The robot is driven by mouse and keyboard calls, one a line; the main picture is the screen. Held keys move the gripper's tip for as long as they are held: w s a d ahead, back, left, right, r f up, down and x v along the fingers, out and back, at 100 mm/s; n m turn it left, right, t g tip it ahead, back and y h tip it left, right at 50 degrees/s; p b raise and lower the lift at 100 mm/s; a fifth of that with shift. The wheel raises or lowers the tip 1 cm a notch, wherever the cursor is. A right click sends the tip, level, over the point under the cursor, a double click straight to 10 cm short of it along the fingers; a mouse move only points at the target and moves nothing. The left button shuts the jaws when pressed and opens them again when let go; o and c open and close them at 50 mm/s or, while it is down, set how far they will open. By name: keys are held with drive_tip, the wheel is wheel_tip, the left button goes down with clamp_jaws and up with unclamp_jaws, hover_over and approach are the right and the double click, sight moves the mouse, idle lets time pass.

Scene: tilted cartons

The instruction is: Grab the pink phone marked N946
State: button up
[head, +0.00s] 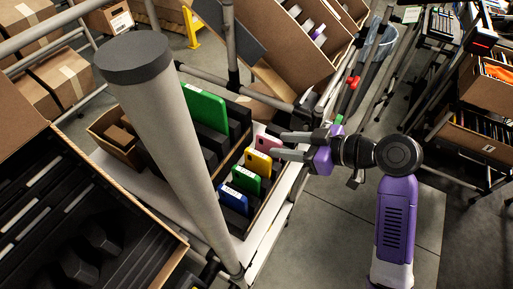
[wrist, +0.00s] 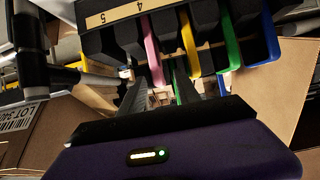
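The pink phone (head: 267,142) stands on edge at the far end of a short row in a dark slotted carton. In the wrist view the pink phone (wrist: 151,48) is a thin strip between dark dividers. My gripper (head: 278,145) is open, its two grey fingers pointing at the pink phone from the right. In the wrist view my gripper (wrist: 158,82) has its fingertips apart, with the lower end of the pink strip appearing between them. I cannot tell whether they touch. The mark N946 is not legible.
A yellow phone (head: 258,163), a green phone (head: 247,180) and a blue phone (head: 234,200) stand close by in the same row. A larger green item (head: 206,107) stands behind. A thick grey post (head: 165,140) rises at the left. Open floor (head: 335,215) lies below my arm.

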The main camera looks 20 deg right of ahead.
sight(260, 141)
drive_tip(key=shift+w+a+r, duration=0.1)
drive_tip(key=shift+w+r, duration=0.05)
drive_tip(key=shift+w, duration=0.15)
drive_tip(key=shift+w+a, duration=0.25)
drive_tip(key=shift+w, duration=0.05)
drive_tip(key=shift+p+x, duration=1)
drive_tip(key=shift+x, duration=2.5)
drive_tip(key=shift+d, duration=0.1)
drive_tip(key=shift+s, duration=0.1)
clamp_jaws()
